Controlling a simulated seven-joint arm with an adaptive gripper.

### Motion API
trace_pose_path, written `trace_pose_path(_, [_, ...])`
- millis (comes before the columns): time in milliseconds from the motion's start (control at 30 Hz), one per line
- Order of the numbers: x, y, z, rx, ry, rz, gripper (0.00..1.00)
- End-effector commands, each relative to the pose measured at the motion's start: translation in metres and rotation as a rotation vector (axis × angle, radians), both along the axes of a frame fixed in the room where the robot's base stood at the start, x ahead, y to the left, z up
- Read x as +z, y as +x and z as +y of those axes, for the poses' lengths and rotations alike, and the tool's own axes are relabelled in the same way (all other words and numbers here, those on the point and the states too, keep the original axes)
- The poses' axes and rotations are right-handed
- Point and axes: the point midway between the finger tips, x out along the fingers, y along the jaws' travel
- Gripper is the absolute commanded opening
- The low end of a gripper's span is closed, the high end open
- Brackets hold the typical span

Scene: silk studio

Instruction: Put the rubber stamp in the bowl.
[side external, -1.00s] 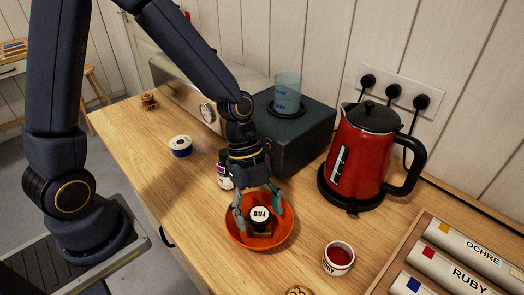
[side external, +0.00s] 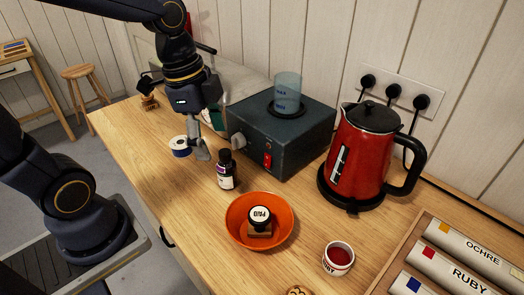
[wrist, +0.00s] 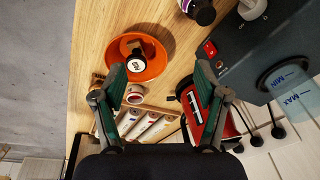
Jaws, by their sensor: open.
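The rubber stamp (side external: 260,219) has a wooden base and a dark round top with a white label reading PAID. It rests inside the orange bowl (side external: 284,238). The stamp (wrist: 137,60) and bowl (wrist: 116,46) also show in the wrist view, well ahead of the fingers. My gripper (side external: 208,138) is up and to the left of the bowl in the side view, above the counter near the hot plate box. In the wrist view my gripper (wrist: 160,98) has its two green-padded fingers spread apart with nothing between them.
A dark bottle (side external: 226,170) stands between my gripper and the bowl. A hot plate box (side external: 285,135) bears a beaker (side external: 288,88). A red kettle (side external: 362,150) and small red-filled cup (side external: 338,258) stand to the right.

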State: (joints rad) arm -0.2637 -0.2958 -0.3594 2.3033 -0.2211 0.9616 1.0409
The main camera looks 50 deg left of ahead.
Motion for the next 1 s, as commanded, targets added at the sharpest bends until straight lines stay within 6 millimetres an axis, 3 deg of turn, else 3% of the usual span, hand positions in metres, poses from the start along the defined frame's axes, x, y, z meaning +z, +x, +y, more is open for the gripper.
trace_pose_path(100, [0.022, -0.02, 0.026, 0.391, -0.021, -0.121, 0.73])
trace_pose_path(200, [0.033, -0.034, 0.042, 0.667, -0.098, -0.196, 0.73])
trace_pose_path(333, [0.039, -0.045, 0.055, 0.892, -0.197, -0.247, 0.73])
trace_pose_path(500, [0.04, -0.049, 0.06, 0.988, -0.245, -0.26, 0.73])
trace_pose_path(1000, [0.04, -0.049, 0.059, 0.987, -0.243, -0.259, 0.73])
